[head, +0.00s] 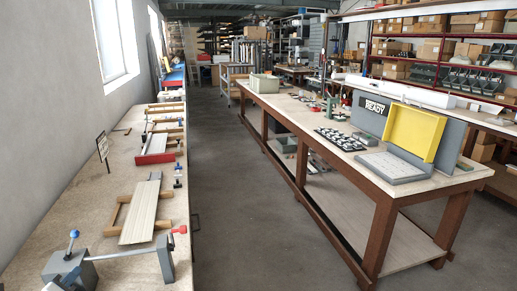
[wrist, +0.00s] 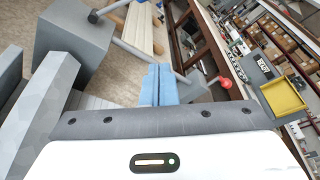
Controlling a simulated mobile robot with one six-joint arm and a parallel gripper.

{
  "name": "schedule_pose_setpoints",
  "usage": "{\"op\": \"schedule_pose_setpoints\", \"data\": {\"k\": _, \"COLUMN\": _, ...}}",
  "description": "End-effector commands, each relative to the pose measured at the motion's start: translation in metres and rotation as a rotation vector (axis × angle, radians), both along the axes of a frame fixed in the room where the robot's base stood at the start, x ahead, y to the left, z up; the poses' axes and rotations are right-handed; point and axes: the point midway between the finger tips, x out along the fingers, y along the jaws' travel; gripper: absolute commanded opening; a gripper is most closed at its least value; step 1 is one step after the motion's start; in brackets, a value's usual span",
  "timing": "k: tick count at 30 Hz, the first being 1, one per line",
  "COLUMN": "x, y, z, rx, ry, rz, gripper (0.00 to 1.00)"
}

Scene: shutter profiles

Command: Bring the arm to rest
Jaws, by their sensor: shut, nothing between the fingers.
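My gripper (wrist: 158,85) shows in the wrist view, its two blue fingers pressed together with nothing between them. It points away over the left bench, with a grey block (wrist: 75,45) to its left and a red knob (wrist: 225,83) to its right in the picture. A metal rod runs behind the fingers. I cannot tell whether the fingers touch anything.
On the left bench (head: 100,218), a grey fixture (head: 70,268) carries a rod and blue and red knobs. Pale slats (head: 140,212) lie on wooden bars beyond it. The right bench (head: 290,112) holds a yellow panel (head: 412,132) and a "READY" sign (head: 374,107). The aisle floor (head: 235,180) is clear.

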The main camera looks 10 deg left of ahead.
Motion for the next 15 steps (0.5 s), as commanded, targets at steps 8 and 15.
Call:
{"op": "schedule_pose_setpoints", "data": {"k": 8, "x": 0.099, "y": -0.115, "z": 0.028, "rx": 0.278, "ry": 0.185, "rz": -0.343, "gripper": 0.00}}
{"op": "schedule_pose_setpoints", "data": {"k": 15, "x": 0.157, "y": -0.249, "z": 0.046, "rx": 0.630, "ry": 0.317, "rz": -0.731, "gripper": 0.00}}
